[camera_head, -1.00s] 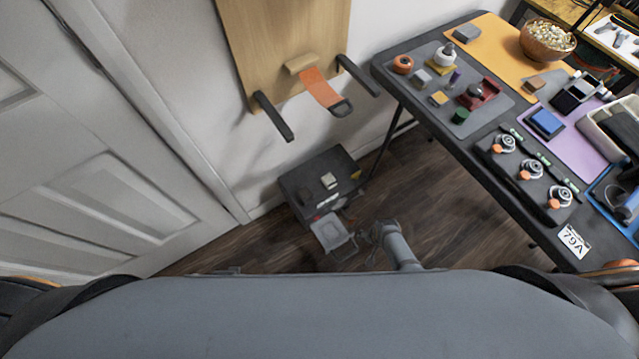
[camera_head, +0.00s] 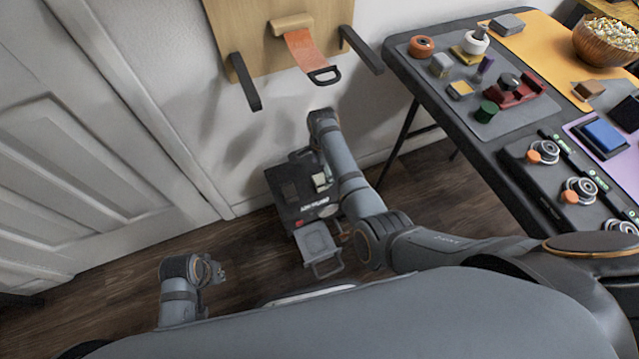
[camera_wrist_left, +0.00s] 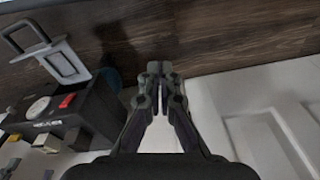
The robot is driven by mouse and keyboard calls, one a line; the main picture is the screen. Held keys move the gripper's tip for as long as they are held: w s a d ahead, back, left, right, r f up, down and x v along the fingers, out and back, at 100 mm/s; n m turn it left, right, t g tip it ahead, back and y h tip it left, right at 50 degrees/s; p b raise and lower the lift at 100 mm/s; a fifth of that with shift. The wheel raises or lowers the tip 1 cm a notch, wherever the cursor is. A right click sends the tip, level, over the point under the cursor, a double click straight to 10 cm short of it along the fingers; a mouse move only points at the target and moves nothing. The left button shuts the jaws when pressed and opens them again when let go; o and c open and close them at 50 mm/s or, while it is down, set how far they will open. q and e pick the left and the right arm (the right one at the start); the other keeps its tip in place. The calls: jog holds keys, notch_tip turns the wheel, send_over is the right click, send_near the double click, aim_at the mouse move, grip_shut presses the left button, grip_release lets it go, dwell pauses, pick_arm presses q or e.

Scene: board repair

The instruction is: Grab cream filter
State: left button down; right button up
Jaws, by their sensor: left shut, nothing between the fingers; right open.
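A small cream block (camera_head: 320,181), which looks like the cream filter, sits on top of a black box (camera_head: 287,196) on the floor. My right arm passes along the box's right side and hides part of it. My right gripper (camera_head: 322,120) is at the arm's far end, beyond the box and near the wall; its fingers are hard to make out, but it is open. My left gripper (camera_head: 217,272) is low at the left, apart from the box. In the left wrist view the left gripper (camera_wrist_left: 161,75) is shut and empty, with the box (camera_wrist_left: 88,112) to its left.
The box's grey lid or tray (camera_head: 318,243) with a handle faces me. A wooden wall board (camera_head: 240,30) carries dark brackets and an orange strap (camera_head: 303,52). A table (camera_head: 448,118) with many parts stands at right. A white door (camera_head: 95,165) is at left; floor between is clear.

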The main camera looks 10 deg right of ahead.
aim_at(320, 179)
jog(key=shift+f, duration=0.95)
jog(key=f+b, duration=0.3)
jog(key=f, duration=0.1)
jog(key=shift+a, duration=0.3)
jog(key=shift+f, duration=0.5)
pick_arm(q)
jog(key=shift+d+r+t+h, duration=0.4)
jog(key=shift+d+r+t, duration=0.35)
jog(key=shift+d, duration=0.25)
pick_arm(e)
jog(key=c, duration=1.2)
jog(key=shift+r, duration=0.1)
jog(key=shift+c, duration=0.2)
